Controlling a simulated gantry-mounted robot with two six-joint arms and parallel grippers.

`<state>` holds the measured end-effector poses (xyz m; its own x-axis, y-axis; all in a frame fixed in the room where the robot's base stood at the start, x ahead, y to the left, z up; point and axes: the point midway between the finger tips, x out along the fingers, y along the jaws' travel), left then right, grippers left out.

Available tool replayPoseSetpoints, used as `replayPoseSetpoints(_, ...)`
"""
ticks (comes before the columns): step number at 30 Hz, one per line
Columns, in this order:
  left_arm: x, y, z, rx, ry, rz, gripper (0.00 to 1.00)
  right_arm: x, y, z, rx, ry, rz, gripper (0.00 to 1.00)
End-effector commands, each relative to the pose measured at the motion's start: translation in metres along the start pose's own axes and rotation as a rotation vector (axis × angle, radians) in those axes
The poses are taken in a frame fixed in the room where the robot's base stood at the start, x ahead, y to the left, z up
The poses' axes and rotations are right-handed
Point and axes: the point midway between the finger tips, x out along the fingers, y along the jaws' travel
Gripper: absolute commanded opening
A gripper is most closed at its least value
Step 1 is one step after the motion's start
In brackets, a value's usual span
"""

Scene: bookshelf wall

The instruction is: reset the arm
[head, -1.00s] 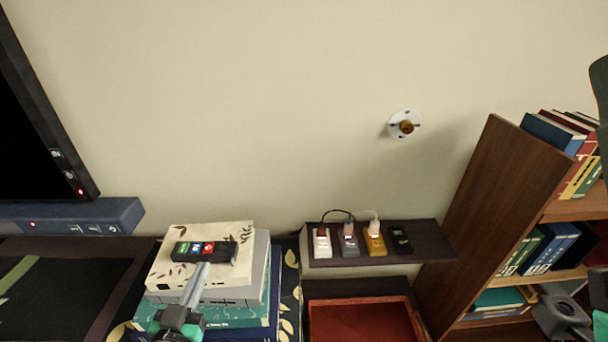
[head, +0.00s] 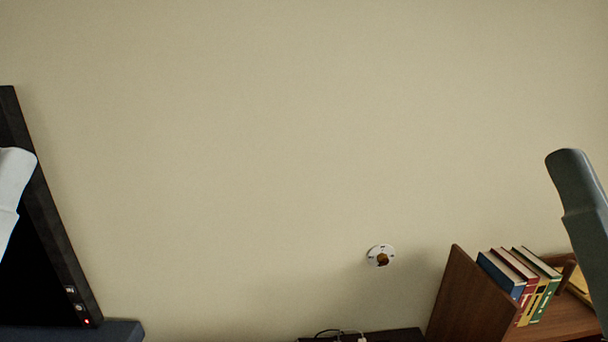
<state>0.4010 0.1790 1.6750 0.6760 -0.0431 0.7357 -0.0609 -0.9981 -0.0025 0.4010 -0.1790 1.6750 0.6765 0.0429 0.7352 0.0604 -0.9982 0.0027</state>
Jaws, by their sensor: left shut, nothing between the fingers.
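Neither gripper shows in the head view now. A pale link of my left arm stands at the left edge, in front of the black screen (head: 40,270). A dark grey link of my right arm stands at the right edge, in front of the wall (head: 300,130) and the shelf's right part. Both hands are out of the picture, so their fingers are hidden.
A round white wall fitting with a brown centre (head: 381,256) is on the wall. A brown bookshelf (head: 465,300) with several upright books (head: 515,272) is at lower right. A dark ledge (head: 400,336) with cables shows at the bottom. The upper wall is bare.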

Motion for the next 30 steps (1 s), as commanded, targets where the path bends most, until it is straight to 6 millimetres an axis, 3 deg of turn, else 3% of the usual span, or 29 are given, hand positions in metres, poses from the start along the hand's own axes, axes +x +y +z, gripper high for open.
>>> replayPoseSetpoints(1,0.039,0.0,-0.036,0.0,0.0,0.0,0.0,0.039,0.0,-0.036,0.0,0.0,0.0,0.5)
replayPoseSetpoints(6,0.092,0.0,-0.084,0.0,-0.001,0.0,0.0,0.092,0.0,-0.085,0.0,0.0,0.0,0.5)
replayPoseSetpoints(9,0.109,-0.001,-0.1,0.0,-0.002,0.0,0.0,0.109,0.0,-0.101,0.0,0.0,0.0,0.5)
replayPoseSetpoints(13,0.116,-0.001,-0.106,0.0,-0.002,0.0,0.0,0.116,0.0,-0.107,0.0,-0.001,0.0,0.5)
replayPoseSetpoints(19,0.108,-0.001,-0.098,0.0,-0.002,0.0,0.0,0.107,0.0,-0.099,0.0,-0.001,0.0,0.5)
replayPoseSetpoints(22,0.091,0.0,-0.083,0.0,-0.002,0.0,0.0,0.091,0.0,-0.083,0.0,-0.001,0.0,0.5)
replayPoseSetpoints(26,0.052,0.0,-0.047,0.0,-0.002,0.0,0.0,0.052,0.0,-0.047,0.0,-0.001,0.0,0.5)
replayPoseSetpoints(30,-0.002,0.0,0.003,0.0,-0.002,0.0,0.0,-0.002,0.0,0.003,0.0,-0.001,0.0,0.5)
